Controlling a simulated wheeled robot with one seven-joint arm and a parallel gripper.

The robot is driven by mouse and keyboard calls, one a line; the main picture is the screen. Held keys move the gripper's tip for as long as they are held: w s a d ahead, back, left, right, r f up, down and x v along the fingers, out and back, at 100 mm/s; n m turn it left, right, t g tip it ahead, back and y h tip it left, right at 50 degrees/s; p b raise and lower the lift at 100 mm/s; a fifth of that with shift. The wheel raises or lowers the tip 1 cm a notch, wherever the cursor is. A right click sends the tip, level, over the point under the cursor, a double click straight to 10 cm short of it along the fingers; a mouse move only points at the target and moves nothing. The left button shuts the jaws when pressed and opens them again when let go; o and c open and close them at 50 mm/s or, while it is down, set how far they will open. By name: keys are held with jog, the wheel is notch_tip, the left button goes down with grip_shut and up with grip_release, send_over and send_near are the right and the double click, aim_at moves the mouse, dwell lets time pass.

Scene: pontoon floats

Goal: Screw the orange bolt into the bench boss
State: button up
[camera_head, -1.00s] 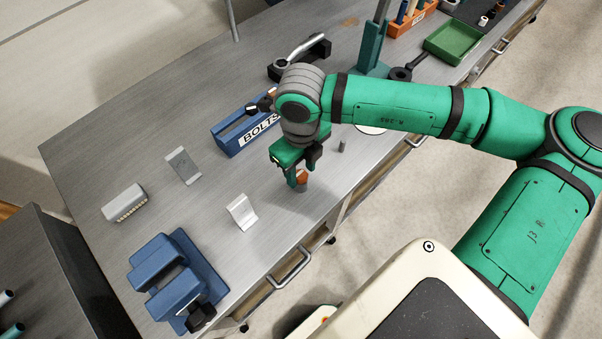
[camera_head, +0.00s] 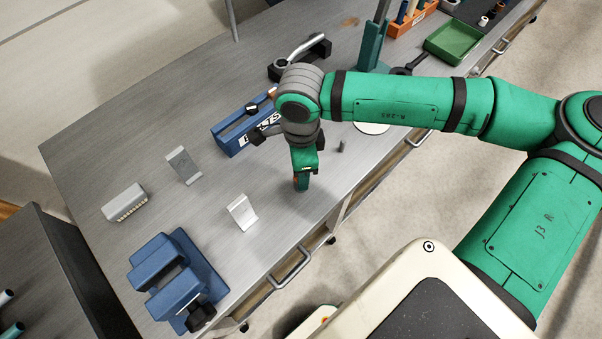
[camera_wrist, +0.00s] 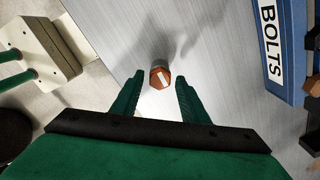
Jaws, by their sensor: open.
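The orange bolt (camera_wrist: 161,79) shows in the wrist view as an orange head with a white mark. A small grey edge of the bench boss (camera_wrist: 160,64) shows behind the head; how deep the bolt sits cannot be told. My gripper (camera_wrist: 158,83) is open, with one green finger on each side of the bolt head and a visible gap on both sides. In the head view my gripper (camera_head: 302,182) points down at the bench near its front edge.
A blue BOLTS rack (camera_head: 232,140) stands behind my gripper, and a small grey peg (camera_head: 341,147) stands to its right. Bare bench lies between the bracket and my gripper.

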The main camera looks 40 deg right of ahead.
jog(key=n, duration=0.6)
jog(key=shift+n, duration=0.4)
jog(key=n, duration=0.6)
jog(key=shift+n, duration=0.3)
jog(key=c, duration=0.9)
jog(key=shift+o, duration=0.2)
jog(key=m, duration=0.9)
jog(key=shift+m, duration=1.6)
